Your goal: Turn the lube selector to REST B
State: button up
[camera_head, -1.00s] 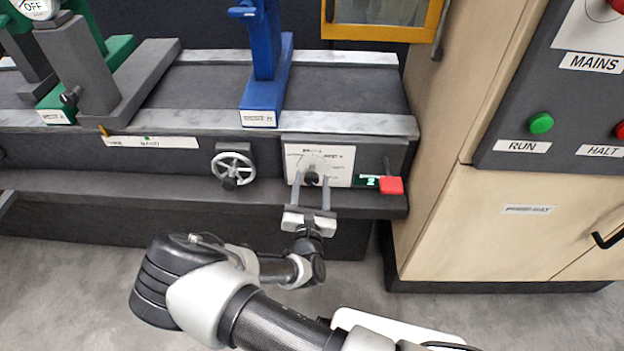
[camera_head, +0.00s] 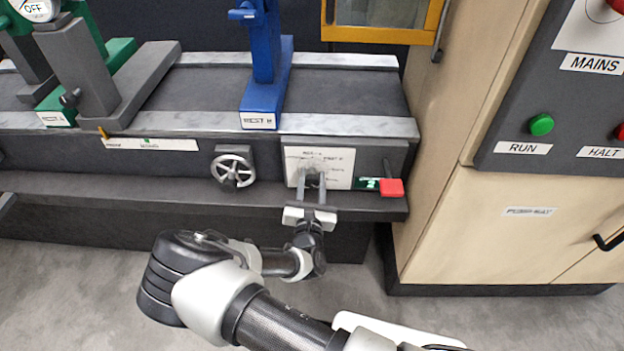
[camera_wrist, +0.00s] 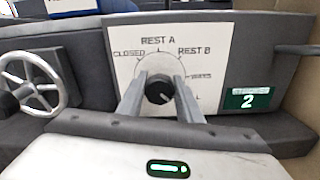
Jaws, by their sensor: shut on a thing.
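The lube selector is a round black knob (camera_wrist: 158,90) on a white dial plate (camera_wrist: 215,50) in the wrist view. The plate's labels read CLOSED, REST A, REST B and WAYS, with a last one at lower right partly hidden. A small light mark shows on the knob's lower right; I cannot tell surely which label the pointer faces. My gripper (camera_wrist: 160,100) has one finger on each side of the knob and is shut on it. In the head view my gripper (camera_head: 312,184) reaches the same dial plate (camera_head: 338,168) from below and hides part of the knob.
A handwheel (camera_head: 233,168) is left of the dial. A green display (camera_wrist: 247,99) reading 2 and a red block (camera_head: 391,187) are to its right. The blue REST B stand (camera_head: 262,95) is above. A wooden cabinet (camera_head: 475,215) stands close on the right.

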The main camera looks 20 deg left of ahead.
jog(key=shift+n+p, duration=0.3)
jog(key=n+p, duration=0.2)
jog(key=n, duration=0.1)
jog(key=shift+r, duration=0.15)
jog(key=n+p, duration=0.2)
jog(key=n, duration=0.2)
jog(key=shift+a, duration=0.15)
jog(key=n+p, duration=0.1)
jog(key=n, duration=0.4)
jog(key=shift+f, duration=0.2)
jog(key=n, duration=0.4)
jog(key=shift+a+f+n, duration=0.1)
jog(key=shift+n, duration=0.3)
jog(key=o, duration=1)
jog(key=shift+o, duration=0.2)
